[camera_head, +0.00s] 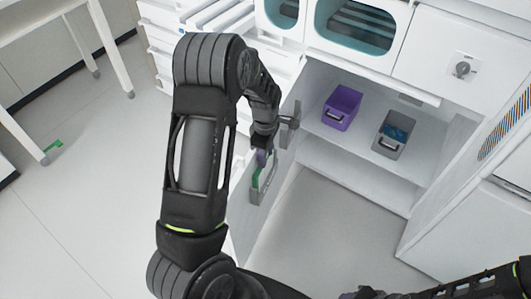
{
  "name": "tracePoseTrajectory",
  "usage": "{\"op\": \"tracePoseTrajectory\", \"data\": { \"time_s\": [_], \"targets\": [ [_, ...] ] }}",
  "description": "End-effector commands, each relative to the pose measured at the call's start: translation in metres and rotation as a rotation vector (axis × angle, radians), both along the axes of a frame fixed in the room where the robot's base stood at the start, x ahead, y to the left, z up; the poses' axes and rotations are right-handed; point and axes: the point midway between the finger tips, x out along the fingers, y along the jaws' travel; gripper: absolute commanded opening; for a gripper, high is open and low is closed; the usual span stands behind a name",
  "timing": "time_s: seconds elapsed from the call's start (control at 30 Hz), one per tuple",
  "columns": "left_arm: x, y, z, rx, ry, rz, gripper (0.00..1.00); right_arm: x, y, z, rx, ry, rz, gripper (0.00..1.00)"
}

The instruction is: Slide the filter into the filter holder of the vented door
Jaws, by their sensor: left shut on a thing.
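The vented door (284,168) of the low cabinet stands open, and its inner face carries a grey filter holder (263,192). The filter, with a green edge (256,178), shows at the holder, below my left gripper (263,157). My left gripper is shut on the filter. The gripper and arm hide part of the door, and I cannot tell how far the filter sits inside the holder. My right arm (455,288) shows only along the bottom right edge, and its fingers cannot be made out.
The open cabinet holds a purple bin (342,108) and a grey bin (394,134) with blue contents on its shelf. A dark latch or hinge part (290,122) juts from the door's upper part. A small green thing (53,146) lies on the floor at left.

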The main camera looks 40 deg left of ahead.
Motion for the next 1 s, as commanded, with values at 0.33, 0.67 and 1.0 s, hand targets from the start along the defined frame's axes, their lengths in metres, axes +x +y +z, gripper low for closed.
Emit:
{"op": "tracePoseTrajectory", "data": {
  "time_s": [0.33, 0.67, 1.0],
  "targets": [
    [0.0002, 0.0000, -0.0060, 0.000, -0.001, -0.001, 0.00, 0.0000, 0.0000, -0.0042, 0.000, 0.000, 0.000, 0.36],
    [0.0002, 0.0000, -0.0060, 0.000, -0.001, -0.001, 0.57, 0.0000, 0.0000, -0.0042, 0.000, 0.000, 0.000, 0.36],
    [0.0000, 0.0000, -0.0061, 0.000, 0.000, -0.001, 0.65, 0.0000, 0.0000, -0.0042, 0.000, 0.000, 0.000, 0.36]
  ]
}}
